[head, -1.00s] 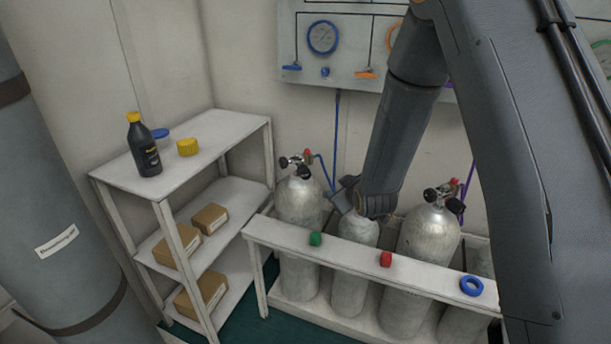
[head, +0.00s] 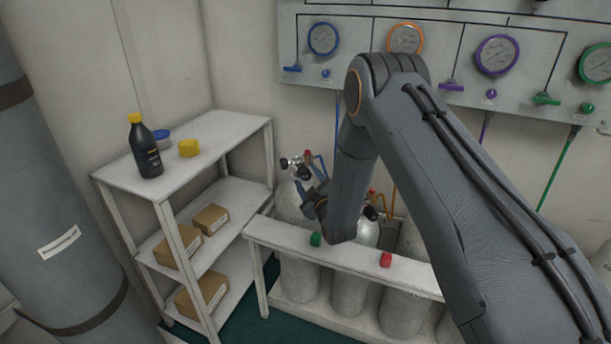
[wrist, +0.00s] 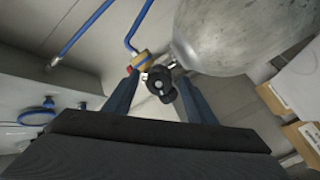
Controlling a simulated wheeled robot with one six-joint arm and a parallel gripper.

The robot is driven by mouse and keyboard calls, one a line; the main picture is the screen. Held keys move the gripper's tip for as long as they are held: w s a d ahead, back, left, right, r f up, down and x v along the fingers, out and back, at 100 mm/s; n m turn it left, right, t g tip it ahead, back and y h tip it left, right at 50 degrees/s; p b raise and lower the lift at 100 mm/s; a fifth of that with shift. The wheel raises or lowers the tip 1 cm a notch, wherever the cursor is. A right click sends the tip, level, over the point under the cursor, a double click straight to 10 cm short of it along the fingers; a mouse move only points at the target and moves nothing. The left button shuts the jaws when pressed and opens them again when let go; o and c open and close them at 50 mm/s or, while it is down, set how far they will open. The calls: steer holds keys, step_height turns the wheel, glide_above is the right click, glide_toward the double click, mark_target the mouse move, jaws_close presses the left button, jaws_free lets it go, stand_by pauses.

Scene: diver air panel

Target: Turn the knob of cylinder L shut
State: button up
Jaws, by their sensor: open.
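The leftmost cylinder (head: 290,205) is grey metal with a valve on top and a blue hose behind it. No letter is readable on it. Its black knob (head: 303,172) faces me; another dark part (head: 284,163) is to its left. My gripper (head: 308,183) is open just right of this valve in the head view. In the wrist view, a black knob (wrist: 161,82) shows between my two open fingers (wrist: 160,90), with the cylinder's rounded shoulder (wrist: 245,35) beyond. I cannot tell whether the fingers touch the knob.
A white shelf (head: 225,130) with a dark bottle (head: 144,150) and boxes stands left. The gauge panel (head: 450,70) hangs behind.

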steer(key=shift+x, duration=0.85)
steer(key=c, duration=1)
steer(key=shift+c, duration=0.2)
